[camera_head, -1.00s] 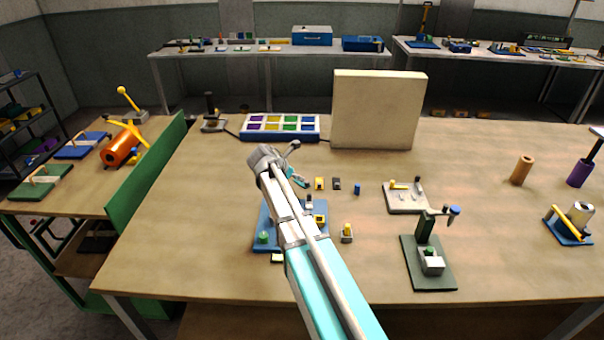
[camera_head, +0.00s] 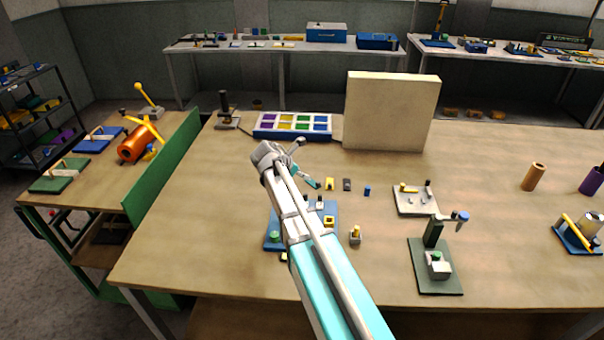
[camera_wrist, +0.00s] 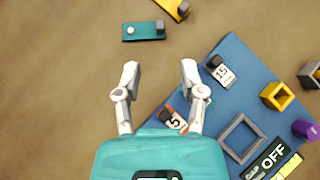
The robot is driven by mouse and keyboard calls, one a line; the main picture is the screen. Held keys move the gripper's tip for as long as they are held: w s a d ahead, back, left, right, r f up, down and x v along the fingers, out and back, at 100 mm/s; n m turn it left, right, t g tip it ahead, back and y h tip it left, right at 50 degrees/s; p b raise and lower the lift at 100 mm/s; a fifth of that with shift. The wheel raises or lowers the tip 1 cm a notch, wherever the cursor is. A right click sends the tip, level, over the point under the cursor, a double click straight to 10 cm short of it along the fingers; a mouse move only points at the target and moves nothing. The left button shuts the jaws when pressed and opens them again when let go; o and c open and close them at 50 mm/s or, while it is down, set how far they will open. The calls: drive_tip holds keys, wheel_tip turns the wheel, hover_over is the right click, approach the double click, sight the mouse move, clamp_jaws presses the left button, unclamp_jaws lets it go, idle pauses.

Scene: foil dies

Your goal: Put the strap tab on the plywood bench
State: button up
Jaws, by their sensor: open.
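I cannot tell for sure which piece is the strap tab. A flat teal tab (camera_wrist: 143,32) with a pale stud and a dark block lies on the bare wooden top in the wrist view, ahead of my fingers. White tags with dark blocks, marked 15 (camera_wrist: 221,72) and 5 (camera_wrist: 176,121), are on the blue plate (camera_wrist: 234,57); the 5 tag is partly covered by my right finger. The wooden bench top (camera_head: 200,220) is in the head view.
A yellow piece (camera_head: 329,184), a dark piece (camera_head: 347,184) and a blue one (camera_head: 367,190) lie beyond the plate. A cream panel (camera_head: 390,112) stands behind. A green fixture (camera_head: 435,278) is at right. The bench's left part is clear.

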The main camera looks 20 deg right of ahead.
drive_tip(key=shift+s, duration=0.1)
drive_tip(key=s+a+f+m+y, duration=0.1)
drive_tip(key=s+m, duration=0.2)
drive_tip(key=s, duration=0.1)
drive_tip(key=s+a+f+m+g+y, duration=0.1)
drive_tip(key=s+m, duration=0.3)
drive_tip(key=s+a+f+m+y, duration=0.2)
drive_tip(key=s+m, duration=0.2)
drive_tip(key=shift+s+g, duration=0.25)
drive_tip(key=shift+g, duration=0.15)
drive_tip(key=s+a+m+y, duration=0.1)
drive_tip(key=s+m, duration=0.2)
drive_tip(key=s+a+f+m+g+y, duration=0.1)
drive_tip(key=s+a+m, duration=0.1)
drive_tip(key=s+m, duration=0.2)
drive_tip(key=s+a+m+y, duration=0.2)
drive_tip(key=s+m, duration=0.1)
drive_tip(key=s, duration=0.1)
drive_tip(key=shift+a+f+m, duration=0.15)
drive_tip(key=shift+f+m, duration=0.05)
drive_tip(key=shift+m, duration=0.1)
drive_tip(key=shift+s+a+m+g, duration=0.3)
drive_tip(key=shift+s+m, duration=0.15)
drive_tip(key=shift+m, duration=0.05)
